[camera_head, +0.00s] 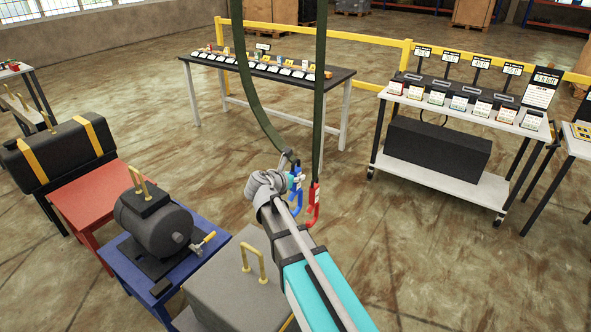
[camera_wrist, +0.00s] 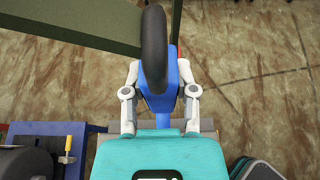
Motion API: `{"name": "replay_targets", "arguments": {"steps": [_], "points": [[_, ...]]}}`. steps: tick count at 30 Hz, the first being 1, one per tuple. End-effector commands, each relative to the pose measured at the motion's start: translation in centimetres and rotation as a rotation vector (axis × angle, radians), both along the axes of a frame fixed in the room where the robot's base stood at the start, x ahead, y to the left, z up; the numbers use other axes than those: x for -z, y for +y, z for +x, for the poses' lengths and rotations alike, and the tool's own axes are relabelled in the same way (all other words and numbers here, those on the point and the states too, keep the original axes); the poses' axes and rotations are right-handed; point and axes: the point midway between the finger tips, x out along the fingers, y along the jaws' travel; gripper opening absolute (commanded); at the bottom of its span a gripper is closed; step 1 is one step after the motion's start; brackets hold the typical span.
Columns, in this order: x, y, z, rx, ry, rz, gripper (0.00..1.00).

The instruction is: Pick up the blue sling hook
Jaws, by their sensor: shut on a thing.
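The blue sling hook (camera_head: 296,182) hangs beside a red hook (camera_head: 313,203) near the picture's middle, by the lower end of a long green sling (camera_head: 318,90). In the wrist view the blue hook (camera_wrist: 178,72) stands between my fingers, with a black curved part (camera_wrist: 154,50) over its front. My gripper (camera_head: 290,178) is shut on the blue hook; in the wrist view both grey fingers (camera_wrist: 160,92) press its sides.
A grey box (camera_head: 225,285) with a yellow handle stands below my arm. A dark motor (camera_head: 155,230) sits on a blue stand at left. A black-topped table (camera_head: 290,72) and a white cart (camera_head: 440,180) stand farther back. Bare floor lies right of my arm.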

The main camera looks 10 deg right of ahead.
Motion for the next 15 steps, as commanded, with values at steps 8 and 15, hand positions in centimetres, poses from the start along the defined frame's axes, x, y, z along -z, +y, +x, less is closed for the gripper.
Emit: {"name": "replay_targets", "arguments": {"steps": [8,15], "points": [[-1.2,0.2,-2.3,0.001,-0.001,-0.003,0.0],[-1.2,0.2,-2.6,0.001,-0.001,-0.003,0.0]]}}
